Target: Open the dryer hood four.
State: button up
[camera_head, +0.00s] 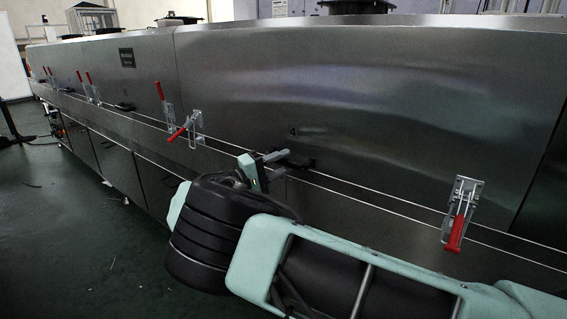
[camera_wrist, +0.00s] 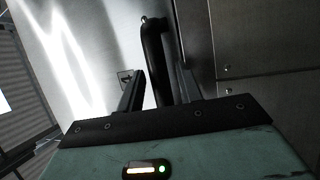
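Dryer hood four (camera_head: 370,100) is the large brushed-steel panel marked "4", lying shut along its lower seam. Its black bar handle (camera_head: 298,162) is low on the panel; it also shows in the wrist view (camera_wrist: 153,50). My gripper (camera_head: 268,158) is at the handle. In the wrist view my two fingers (camera_wrist: 160,88) stand apart, one on each side of the handle, with visible gaps; contact is not clear. The left toggle latch (camera_head: 194,124) has its red lever swung down and outward. The right toggle latch (camera_head: 462,200) has its red lever hanging down.
More hoods with upright red latch levers (camera_head: 161,91) run away to the left, one with a dark nameplate (camera_head: 127,58). Thin pale rails (camera_head: 370,202) run along the seam. Dark open floor (camera_head: 60,230) lies at left front.

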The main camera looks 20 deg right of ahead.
jog(key=shift+w+d+r, duration=0.1)
jog(key=shift+d, duration=0.4)
jog(key=shift+c, duration=0.4)
